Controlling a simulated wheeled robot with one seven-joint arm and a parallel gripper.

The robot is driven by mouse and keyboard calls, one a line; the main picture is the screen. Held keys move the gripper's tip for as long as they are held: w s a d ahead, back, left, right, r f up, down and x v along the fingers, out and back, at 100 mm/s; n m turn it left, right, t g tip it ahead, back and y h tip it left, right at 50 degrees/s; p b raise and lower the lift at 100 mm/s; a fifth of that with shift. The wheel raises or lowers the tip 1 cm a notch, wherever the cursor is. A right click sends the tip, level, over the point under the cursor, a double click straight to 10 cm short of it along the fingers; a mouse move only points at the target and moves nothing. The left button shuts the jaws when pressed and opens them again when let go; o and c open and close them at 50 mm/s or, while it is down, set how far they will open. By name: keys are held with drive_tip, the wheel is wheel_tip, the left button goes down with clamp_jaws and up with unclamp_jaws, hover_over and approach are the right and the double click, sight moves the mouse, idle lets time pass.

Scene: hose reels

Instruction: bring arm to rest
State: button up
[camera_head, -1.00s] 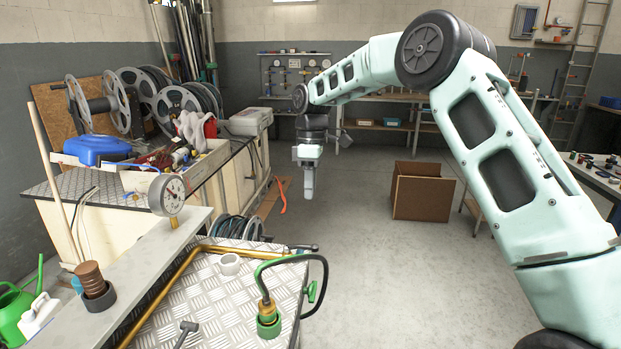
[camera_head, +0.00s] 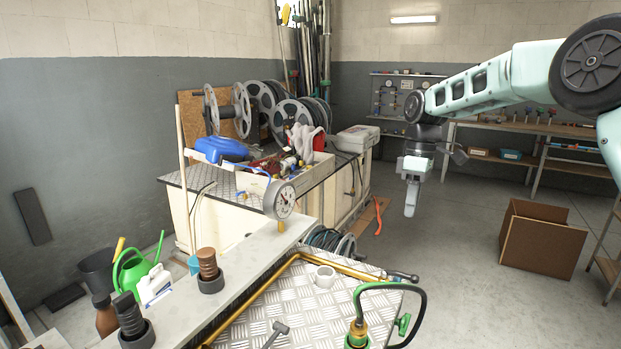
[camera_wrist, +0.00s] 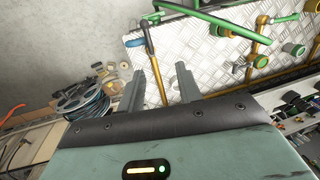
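My gripper (camera_head: 410,197) hangs pointing down over the floor, to the right of the bench, at the end of my extended arm (camera_head: 480,88). In the wrist view my gripper (camera_wrist: 160,88) shows two fingers spread apart with nothing between them. The gripper touches nothing that I can see.
Hose reels (camera_head: 290,115) stand on the bench behind. A cardboard box (camera_head: 540,240) sits on the floor at right. Floor between is clear.

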drive_tip(key=s+a+m, duration=0.1)
drive_tip(key=s+a, duration=1.4)
drive_tip(key=s, duration=0.3)
drive_tip(key=s+f+m+t, duration=0.1)
drive_tip(key=s+f, duration=0.1)
drive_tip(key=s, duration=0.8)
drive_tip(key=s+d+f+m, duration=0.1)
drive_tip(key=s+f, duration=0.1)
drive_tip(key=s, duration=0.9)
drive_tip(key=shift+s+d+m+t+h, duration=0.3)
drive_tip(key=shift+m+t, duration=0.1)
